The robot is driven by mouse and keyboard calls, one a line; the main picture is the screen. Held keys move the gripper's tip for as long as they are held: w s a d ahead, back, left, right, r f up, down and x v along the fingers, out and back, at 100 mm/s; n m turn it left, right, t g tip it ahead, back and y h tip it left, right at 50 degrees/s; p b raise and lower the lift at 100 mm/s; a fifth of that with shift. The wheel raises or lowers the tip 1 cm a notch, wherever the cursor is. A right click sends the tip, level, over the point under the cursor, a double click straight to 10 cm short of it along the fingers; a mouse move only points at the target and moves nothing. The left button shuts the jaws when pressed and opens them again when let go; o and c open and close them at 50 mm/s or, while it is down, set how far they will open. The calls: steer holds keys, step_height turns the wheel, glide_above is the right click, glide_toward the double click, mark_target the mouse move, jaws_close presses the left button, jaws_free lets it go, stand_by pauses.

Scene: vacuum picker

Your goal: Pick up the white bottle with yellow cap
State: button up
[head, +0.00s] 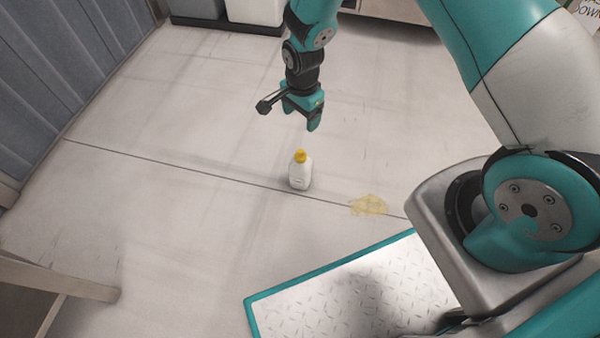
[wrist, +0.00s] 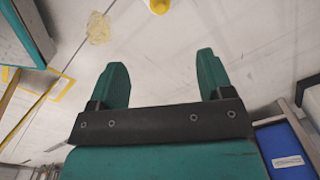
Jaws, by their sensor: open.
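A white bottle with a yellow cap (head: 300,174) stands upright on the pale floor in the middle of the head view.
A yellowish spill (head: 369,204) lies on the floor right of the bottle. Grey and white bins (head: 255,12) stand at the back. A wooden piece (head: 60,278) is at the lower left, and a blue-grey corrugated wall (head: 50,75) is at the left.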

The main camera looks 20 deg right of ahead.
mark_target(300, 157)
steer(key=shift+m, duration=0.3)
step_height(300, 157, down, 14)
steer(key=b, duration=0.7)
steer(key=shift+r, duration=0.15)
step_height(300, 157, down, 5)
steer(key=b, duration=0.4)
steer(key=shift+a+f, duration=0.1)
steer(key=shift+f, duration=0.1)
steer(key=shift+r, duration=0.1)
jaws_close()
